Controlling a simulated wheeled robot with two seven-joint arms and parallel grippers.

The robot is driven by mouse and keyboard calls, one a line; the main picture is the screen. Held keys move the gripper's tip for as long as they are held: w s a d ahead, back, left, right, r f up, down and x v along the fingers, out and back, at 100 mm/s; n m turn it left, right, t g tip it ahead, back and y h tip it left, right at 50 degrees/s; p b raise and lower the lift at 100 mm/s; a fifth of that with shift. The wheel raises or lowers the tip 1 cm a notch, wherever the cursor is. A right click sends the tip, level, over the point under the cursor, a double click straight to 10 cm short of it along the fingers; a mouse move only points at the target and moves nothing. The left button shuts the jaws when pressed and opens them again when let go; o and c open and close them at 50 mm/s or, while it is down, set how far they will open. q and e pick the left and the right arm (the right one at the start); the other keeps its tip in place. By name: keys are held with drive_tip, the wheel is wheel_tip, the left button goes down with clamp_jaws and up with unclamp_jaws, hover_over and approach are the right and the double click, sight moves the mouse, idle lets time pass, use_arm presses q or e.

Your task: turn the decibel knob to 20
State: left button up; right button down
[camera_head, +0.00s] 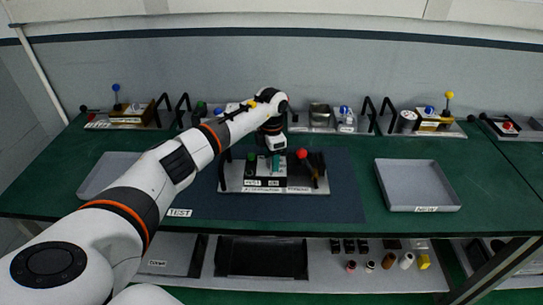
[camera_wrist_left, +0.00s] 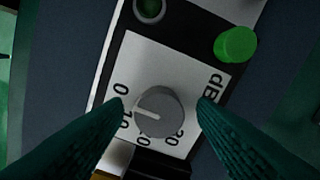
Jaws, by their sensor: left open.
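The decibel knob (camera_wrist_left: 158,112) is a round grey dial on a white plate marked "dB" (camera_wrist_left: 215,90) in the left wrist view. My right gripper is not in view.
A green button (camera_wrist_left: 236,44) stands beside the knob plate. A red-topped lever (camera_head: 302,154) rises at the unit's right. Grey trays (camera_head: 418,185) flank the dark mat (camera_head: 345,195). Other devices line the back of the green table.

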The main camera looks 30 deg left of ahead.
use_arm(q)
drive_tip(key=shift+c, duration=1.2)
drive_tip(key=c, duration=0.7)
drive_tip(key=shift+c, duration=0.2)
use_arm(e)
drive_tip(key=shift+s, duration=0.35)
